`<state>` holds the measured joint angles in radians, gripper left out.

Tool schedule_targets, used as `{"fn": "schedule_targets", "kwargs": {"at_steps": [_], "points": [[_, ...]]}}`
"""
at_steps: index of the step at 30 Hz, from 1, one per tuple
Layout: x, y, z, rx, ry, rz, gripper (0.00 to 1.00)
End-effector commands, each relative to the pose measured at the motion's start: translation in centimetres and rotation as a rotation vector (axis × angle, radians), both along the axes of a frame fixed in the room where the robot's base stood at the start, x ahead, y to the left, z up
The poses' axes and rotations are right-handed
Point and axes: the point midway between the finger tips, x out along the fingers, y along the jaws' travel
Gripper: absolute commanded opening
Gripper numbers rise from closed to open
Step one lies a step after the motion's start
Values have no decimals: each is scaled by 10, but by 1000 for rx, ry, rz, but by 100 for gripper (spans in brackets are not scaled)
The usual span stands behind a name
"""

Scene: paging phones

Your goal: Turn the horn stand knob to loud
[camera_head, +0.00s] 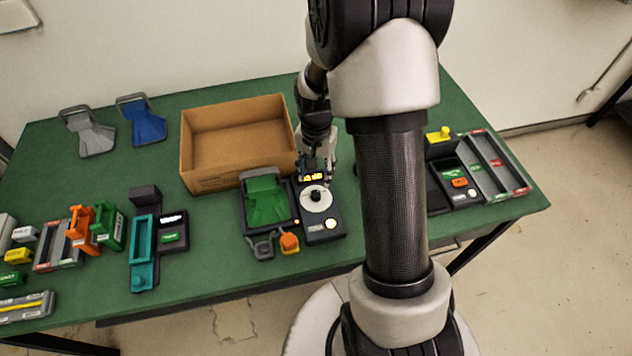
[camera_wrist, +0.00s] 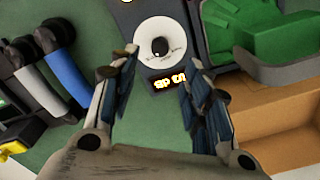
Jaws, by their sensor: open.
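The horn stand (camera_head: 248,226) holds a green horn (camera_head: 264,199), which also shows at the upper right of the wrist view (camera_wrist: 290,35). Beside it is a dark panel with a white dial disc (camera_head: 308,206), seen in the wrist view (camera_wrist: 148,58). The small black knob (camera_head: 316,196) sits at the dial's centre (camera_wrist: 159,46). An orange lit display (camera_wrist: 168,83) lies by the dial, too unclear to read. My gripper (camera_wrist: 161,58) is open and empty, its fingertips spread to both sides of the dial. Contact with the knob cannot be told. The dial's markings are too small to read.
An open cardboard box (camera_head: 236,140) stands behind the horn stand. An orange plug-like piece (camera_head: 289,242) and a grey one (camera_head: 263,246) lie in front. A teal handset unit (camera_head: 143,245) stands left, and another panel with an orange button (camera_head: 459,183) stands right.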

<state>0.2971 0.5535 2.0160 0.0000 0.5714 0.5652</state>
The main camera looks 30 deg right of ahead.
Motion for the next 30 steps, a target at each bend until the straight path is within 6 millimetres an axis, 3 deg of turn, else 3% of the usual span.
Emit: {"fn": "schedule_targets", "kwargs": {"at_steps": [6, 24, 26, 30], "points": [[0, 0, 23, 0, 0, 0, 44], [0, 1, 27, 0, -1, 3, 44], [-1, 3, 34, -3, -9, 16, 44], [-8, 18, 74, -17, -53, 98, 44]]}}
